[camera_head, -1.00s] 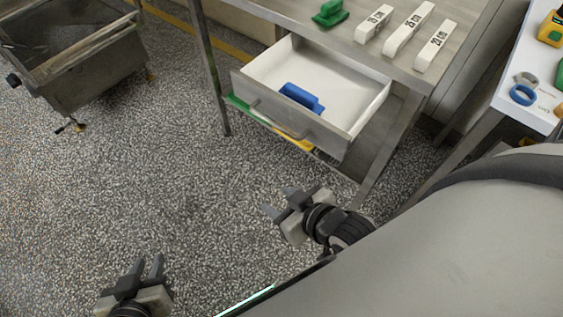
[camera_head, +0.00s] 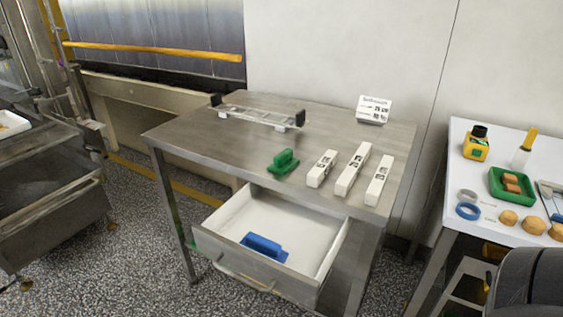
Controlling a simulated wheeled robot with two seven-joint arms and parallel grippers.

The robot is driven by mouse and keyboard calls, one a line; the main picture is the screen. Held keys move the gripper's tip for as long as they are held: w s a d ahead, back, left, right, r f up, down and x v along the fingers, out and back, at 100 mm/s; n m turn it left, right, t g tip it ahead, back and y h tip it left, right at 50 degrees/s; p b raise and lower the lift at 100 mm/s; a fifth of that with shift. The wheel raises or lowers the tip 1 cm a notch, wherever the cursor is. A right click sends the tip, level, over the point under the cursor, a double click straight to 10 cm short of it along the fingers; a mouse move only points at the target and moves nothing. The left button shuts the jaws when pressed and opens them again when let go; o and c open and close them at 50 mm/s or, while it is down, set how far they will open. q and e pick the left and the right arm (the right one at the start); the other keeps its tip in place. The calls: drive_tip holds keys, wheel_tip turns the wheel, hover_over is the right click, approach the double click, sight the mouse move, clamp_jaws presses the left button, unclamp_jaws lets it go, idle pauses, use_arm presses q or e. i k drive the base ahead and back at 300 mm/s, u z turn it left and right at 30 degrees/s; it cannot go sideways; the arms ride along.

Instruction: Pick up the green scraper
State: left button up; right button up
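The green scraper (camera_head: 283,162) sits on the steel table (camera_head: 205,139), near its front edge and left of the white labelled blocks. Nothing touches it and it is fully visible. A blue scraper-like piece (camera_head: 263,247) lies inside the open white drawer (camera_head: 298,225) below the tabletop. Neither of my grippers shows in the head view now. A dark grey rounded part at the lower right corner seems to be my own arm.
Several white blocks (camera_head: 350,170) stand right of the scraper. A clear frame with black ends (camera_head: 262,117) and a small sign (camera_head: 374,108) are behind. The drawer juts out in front. A white table (camera_head: 460,150) with food and tools is at right, a metal cart (camera_head: 50,215) at left.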

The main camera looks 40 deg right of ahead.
sight(283, 162)
drive_tip(key=u, duration=1.6)
drive_tip(key=k, duration=2.05)
drive_tip(key=z, duration=1)
